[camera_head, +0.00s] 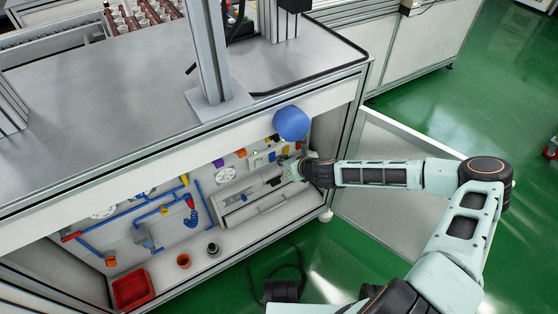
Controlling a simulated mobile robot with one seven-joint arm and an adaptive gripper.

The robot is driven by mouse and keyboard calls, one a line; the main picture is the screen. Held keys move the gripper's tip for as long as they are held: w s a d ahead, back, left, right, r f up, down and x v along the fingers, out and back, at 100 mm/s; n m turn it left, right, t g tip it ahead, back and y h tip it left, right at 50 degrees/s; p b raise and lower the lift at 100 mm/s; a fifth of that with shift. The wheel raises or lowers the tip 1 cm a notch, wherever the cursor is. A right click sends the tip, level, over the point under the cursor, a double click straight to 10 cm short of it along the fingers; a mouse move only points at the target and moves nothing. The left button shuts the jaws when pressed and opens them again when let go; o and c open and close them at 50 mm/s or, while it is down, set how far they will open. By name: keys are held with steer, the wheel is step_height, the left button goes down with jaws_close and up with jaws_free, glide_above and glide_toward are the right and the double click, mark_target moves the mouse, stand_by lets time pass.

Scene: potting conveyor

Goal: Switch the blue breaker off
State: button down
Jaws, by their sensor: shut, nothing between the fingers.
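My gripper (287,165) is inside the right end of the open cabinet under the workbench, in front of the back panel. Its fingers are shut with nothing between them. A row of small coloured parts runs along the top of the panel. A small purple-blue part (218,162) in this row is left of my gripper; I cannot tell if it is the blue breaker. A large smooth blue ball shape (291,123) shows just above my gripper and covers part of the panel. Any switch lever is too small to make out.
The cabinet's upper frame edge runs just above the panel. A grey box (265,203) is below my gripper. Blue pipes (163,210) cover the panel's left part. An open white door (385,180) is at right.

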steer(key=w+r+p+v, duration=0.1)
steer(key=p+v, duration=0.2)
steer(key=v, duration=0.7)
steer(key=shift+a+r, duration=0.25)
steer(key=shift+r, duration=0.1)
steer(key=shift+s, duration=0.1)
